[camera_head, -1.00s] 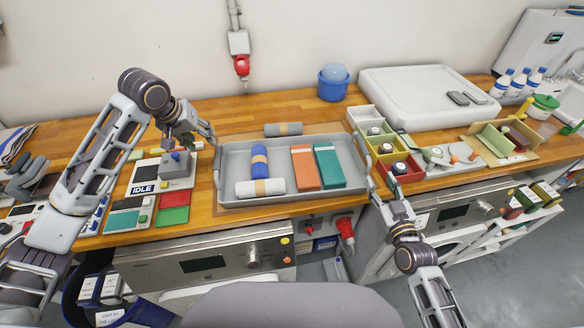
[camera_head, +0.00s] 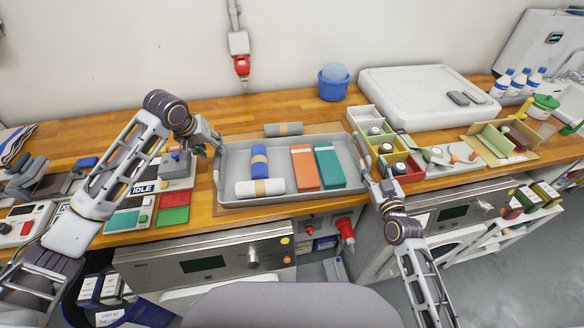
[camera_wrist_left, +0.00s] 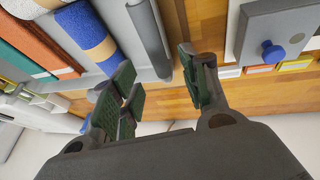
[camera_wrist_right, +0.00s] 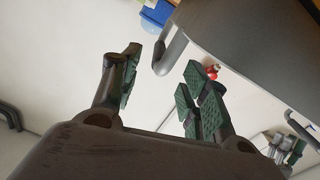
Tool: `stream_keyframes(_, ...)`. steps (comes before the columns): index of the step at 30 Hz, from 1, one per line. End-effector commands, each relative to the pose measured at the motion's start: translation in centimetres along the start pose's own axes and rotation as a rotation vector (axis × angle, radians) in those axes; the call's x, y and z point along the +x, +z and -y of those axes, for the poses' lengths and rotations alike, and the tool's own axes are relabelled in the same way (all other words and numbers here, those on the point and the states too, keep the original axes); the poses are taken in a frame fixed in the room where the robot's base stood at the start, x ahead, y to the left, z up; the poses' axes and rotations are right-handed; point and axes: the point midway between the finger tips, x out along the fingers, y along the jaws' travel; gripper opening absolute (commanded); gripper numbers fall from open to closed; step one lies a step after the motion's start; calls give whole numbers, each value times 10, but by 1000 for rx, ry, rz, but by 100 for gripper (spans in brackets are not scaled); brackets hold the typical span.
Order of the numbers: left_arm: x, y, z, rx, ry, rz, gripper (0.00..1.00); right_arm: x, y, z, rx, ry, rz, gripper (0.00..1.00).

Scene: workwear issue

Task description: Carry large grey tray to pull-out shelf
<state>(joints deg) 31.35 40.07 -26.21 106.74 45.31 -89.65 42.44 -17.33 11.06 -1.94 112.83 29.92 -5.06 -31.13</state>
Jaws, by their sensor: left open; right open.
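The large grey tray (camera_head: 300,192) lies on the wooden worktop. It holds a blue roll (camera_head: 259,160), a white roll (camera_head: 260,188), an orange folded item (camera_head: 304,167) and a teal one (camera_head: 329,165). My left gripper (camera_head: 214,148) is open at the tray's left end; the left wrist view shows its fingers (camera_wrist_left: 165,85) beside the tray's end wall (camera_wrist_left: 150,40). My right gripper (camera_head: 368,178) is open at the right end; in the right wrist view its fingers (camera_wrist_right: 155,85) are close to a tray handle (camera_wrist_right: 170,50). I cannot make out the pull-out shelf.
A control box marked IDLE (camera_head: 144,188) and green and red pads (camera_head: 174,207) are left of the tray. Coloured bins (camera_head: 400,165) stand close at its right. A grey roll (camera_head: 283,129) lies behind it. A steel appliance front (camera_head: 210,262) is below the worktop.

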Motion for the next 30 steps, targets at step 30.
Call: stream_keyframes(30,63,0,0,0,1,0,45,63,0,0,0,-1,0,45)
